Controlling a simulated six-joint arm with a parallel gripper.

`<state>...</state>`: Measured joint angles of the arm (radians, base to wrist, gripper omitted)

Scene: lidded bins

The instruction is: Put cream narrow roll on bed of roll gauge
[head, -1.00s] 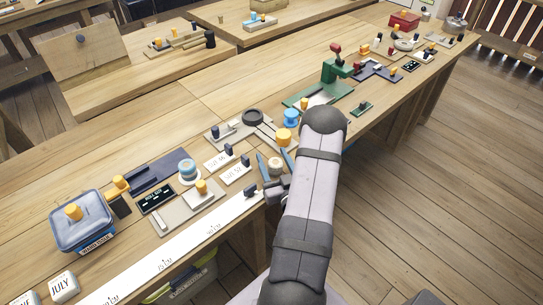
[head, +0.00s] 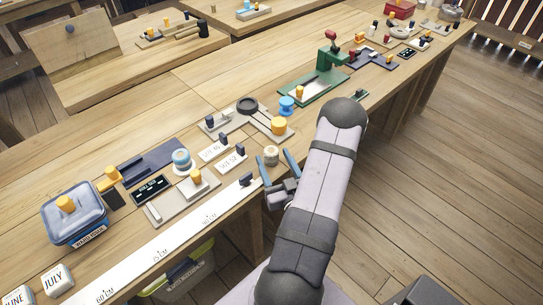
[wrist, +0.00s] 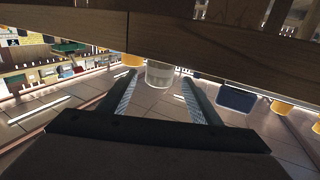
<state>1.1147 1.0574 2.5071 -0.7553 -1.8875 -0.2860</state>
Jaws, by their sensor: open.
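A small cream roll (head: 271,155) stands on the bench near its front edge in the head view. My gripper (head: 275,161) is open, with one blue finger on each side of the roll. I cannot tell whether a finger touches it. In the wrist view, a pale cylinder (wrist: 160,74) that looks like this roll shows between and beyond the finger ends. A pale grey device with a dark ring and rails (head: 247,106) lies behind and left of the roll. It may be the roll gauge, but I cannot read a label or make out its bed surely.
A yellow roll (head: 279,126) and a blue roll (head: 286,105) stand behind the cream roll. Two white size cards (head: 231,162) lie to its left. A long white ruler (head: 160,243) runs along the front edge. A green press (head: 320,80) stands further right.

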